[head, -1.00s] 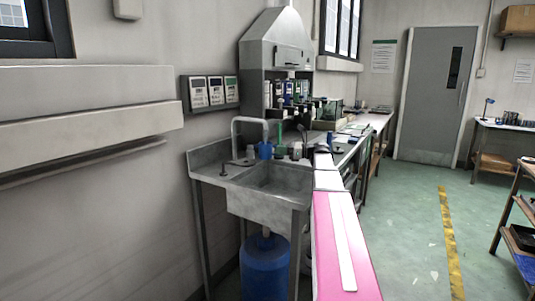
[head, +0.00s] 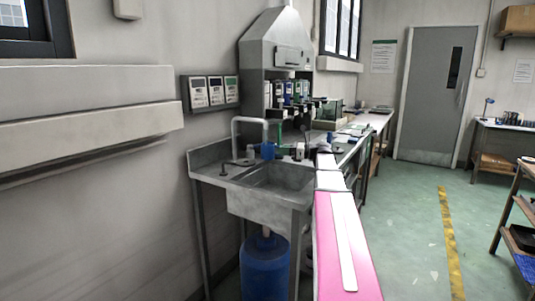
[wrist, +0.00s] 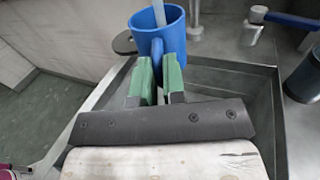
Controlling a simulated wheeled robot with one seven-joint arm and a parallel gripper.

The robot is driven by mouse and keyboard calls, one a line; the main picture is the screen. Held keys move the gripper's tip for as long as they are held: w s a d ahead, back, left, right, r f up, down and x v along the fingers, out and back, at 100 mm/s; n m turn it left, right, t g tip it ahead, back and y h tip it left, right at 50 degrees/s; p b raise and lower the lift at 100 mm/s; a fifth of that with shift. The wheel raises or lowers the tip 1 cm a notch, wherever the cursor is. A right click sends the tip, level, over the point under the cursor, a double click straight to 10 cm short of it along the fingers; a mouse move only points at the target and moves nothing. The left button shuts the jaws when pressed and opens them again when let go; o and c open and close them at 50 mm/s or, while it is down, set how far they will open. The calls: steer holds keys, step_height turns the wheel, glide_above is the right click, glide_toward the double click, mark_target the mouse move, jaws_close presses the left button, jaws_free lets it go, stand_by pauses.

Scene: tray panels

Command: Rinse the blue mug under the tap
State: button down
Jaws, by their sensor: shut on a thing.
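The blue mug (wrist: 174,38) is upright at the top of the wrist view, and its open mouth shows. My gripper (wrist: 157,75), with green-padded fingers, is shut on the mug's handle. A pale narrow strip (wrist: 159,13) reaches down into the mug's mouth; I cannot tell if it is water or the tap's spout. In the head view the blue mug (head: 267,151) is under the end of the bent grey tap (head: 250,121), at the back of the sink (head: 267,206). My gripper is hard to make out in the head view.
A dark cylinder (wrist: 304,76) stands right of the basin in the wrist view. A blue-handled fitting (wrist: 285,19) is at the upper right. A blue water container (head: 265,270) is below the sink. A bench with bottles continues behind. Open floor (head: 410,235) lies to the right.

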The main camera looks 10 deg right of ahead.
steer(key=s+d, duration=0.5)
steer(key=shift+s+d, duration=0.25)
steer(key=shift+s, duration=0.05)
stand_by(0.6)
stand_by(0.9)
steer(key=s+d+r, duration=0.3)
steer(key=r, duration=0.3)
steer(key=shift+s+d, duration=0.25)
stand_by(0.4)
stand_by(0.5)
